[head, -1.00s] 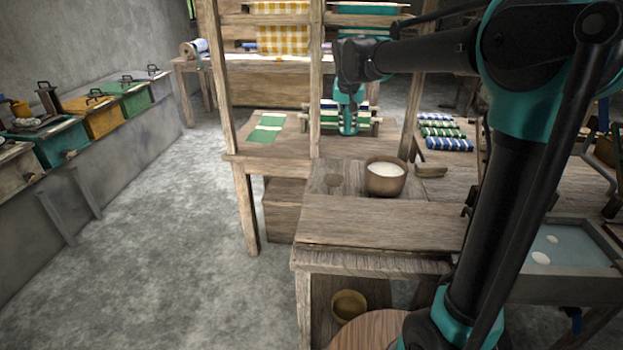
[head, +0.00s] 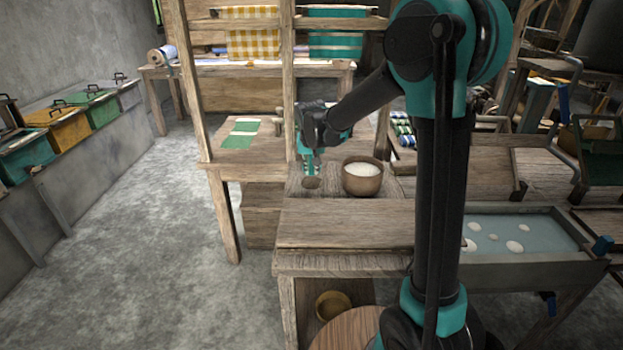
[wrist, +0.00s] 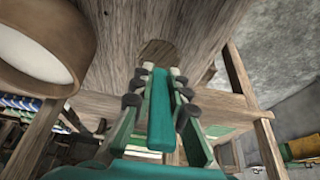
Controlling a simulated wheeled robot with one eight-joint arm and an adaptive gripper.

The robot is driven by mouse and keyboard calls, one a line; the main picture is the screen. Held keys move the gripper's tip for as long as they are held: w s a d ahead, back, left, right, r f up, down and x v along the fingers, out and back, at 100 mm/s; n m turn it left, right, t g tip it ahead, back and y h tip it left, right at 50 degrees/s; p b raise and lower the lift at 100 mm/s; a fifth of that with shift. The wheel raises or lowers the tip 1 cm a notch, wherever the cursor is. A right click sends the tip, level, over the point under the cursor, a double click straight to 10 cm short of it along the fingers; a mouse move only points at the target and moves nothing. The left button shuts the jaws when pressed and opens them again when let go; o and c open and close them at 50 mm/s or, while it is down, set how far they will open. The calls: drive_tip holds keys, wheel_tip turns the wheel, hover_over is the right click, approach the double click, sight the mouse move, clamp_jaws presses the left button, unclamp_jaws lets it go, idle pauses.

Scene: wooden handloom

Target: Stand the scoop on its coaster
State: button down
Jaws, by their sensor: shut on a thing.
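The coaster is a dark round disc (head: 311,183) on the wooden table, left of the bowl. It also shows at the top of the wrist view (wrist: 157,52), beyond the fingertips. My gripper (head: 312,172) points down just over the coaster. In the wrist view its fingers (wrist: 161,70) are closed around a teal bar-like piece (wrist: 161,120), which I take to be the scoop. Its far end is hard to make out between the fingertips. I cannot tell whether it touches the coaster.
A brown bowl of white stuff (head: 362,178) stands close to the right of the coaster, and large at left in the wrist view (wrist: 45,45). A loom post (head: 289,90) rises close behind my gripper. The front tabletop (head: 340,225) is clear. A water tray (head: 520,235) stands at right.

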drive_tip(key=shift+f, duration=2.05)
drive_tip(key=shift+f, duration=0.1)
drive_tip(key=c, duration=1.5)
unclamp_jaws()
drive_tip(key=v, duration=1.2)
drive_tip(key=shift+d, duration=0.1)
